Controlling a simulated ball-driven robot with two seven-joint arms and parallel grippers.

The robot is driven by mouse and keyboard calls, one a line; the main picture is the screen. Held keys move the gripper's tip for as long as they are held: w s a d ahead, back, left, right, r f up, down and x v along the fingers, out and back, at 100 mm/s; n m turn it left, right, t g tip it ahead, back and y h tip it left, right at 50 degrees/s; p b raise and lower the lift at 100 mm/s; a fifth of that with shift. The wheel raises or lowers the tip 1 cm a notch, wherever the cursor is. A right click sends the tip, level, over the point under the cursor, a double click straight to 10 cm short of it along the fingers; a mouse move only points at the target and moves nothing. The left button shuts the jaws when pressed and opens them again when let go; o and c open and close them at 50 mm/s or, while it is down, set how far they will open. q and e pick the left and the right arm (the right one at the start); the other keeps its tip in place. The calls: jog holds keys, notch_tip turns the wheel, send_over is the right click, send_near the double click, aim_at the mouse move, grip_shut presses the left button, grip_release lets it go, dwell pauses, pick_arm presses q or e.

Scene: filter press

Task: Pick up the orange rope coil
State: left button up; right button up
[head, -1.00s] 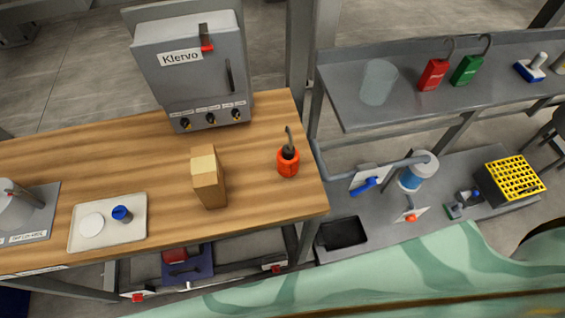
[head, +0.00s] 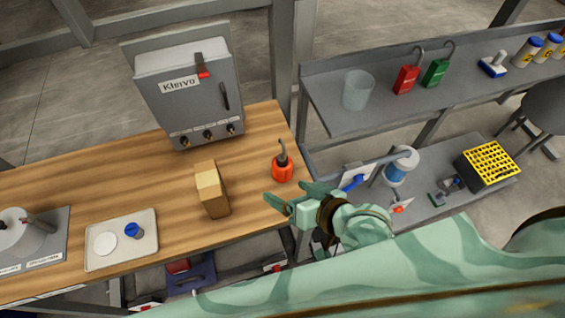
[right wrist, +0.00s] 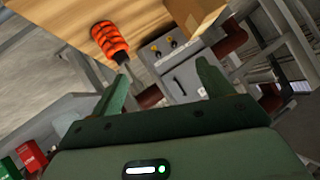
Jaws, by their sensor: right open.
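The orange rope coil (head: 283,170) stands on the right end of the wooden bench, with a dark core and a thin grey stem rising from it. In the right wrist view the ringed orange coil (right wrist: 110,43) shows at the upper left, beyond the left finger. My right gripper (head: 286,191) is open and empty at the bench's front right corner, just on the near side of the coil and apart from it. Its two green fingers also show in the right wrist view (right wrist: 165,65). My left gripper is not in view.
A cardboard-coloured block (head: 211,190) stands left of the coil. The grey Klervo cabinet (head: 190,96) stands behind. A tray (head: 150,250) with a blue-capped vial and white disc lies at left. A metal shelf (head: 330,112) stands to the right. Bare bench surrounds the coil.

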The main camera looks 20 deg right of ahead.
aim_at(283, 166)
jog(key=w+a+r+m+t+y, duration=0.2)
jog(key=a+r+m+t, duration=0.3)
jog(key=r+m, duration=0.55)
jog(key=s+d+f+m+g+h, duration=0.15)
jog(key=f+m+h, duration=0.45)
jog(key=m, duration=0.8)
jog(key=w+d+f+m+g+h, duration=0.1)
jog(key=d+f+m+g+h, duration=0.2)
jog(key=f+m, duration=0.85)
jog(key=w, duration=0.2)
jog(key=w+d+f+m, duration=0.1)
jog(key=w, duration=0.2)
jog(key=w+f+m+t, duration=0.1)
jog(key=w, duration=0.2)
jog(key=shift+w+d+f+h+b, duration=0.1)
jog(key=shift+d+h+b, duration=0.2)
jog(key=shift+h+b, duration=0.1)
jog(key=x, duration=0.6)
jog(key=shift+d+b, duration=0.1)
jog(key=shift+b, duration=0.25)
jog(key=shift+c, duration=0.6)
jog(key=c, duration=1)
jog(key=shift+c, duration=0.6)
jog(key=shift+r, duration=0.3)
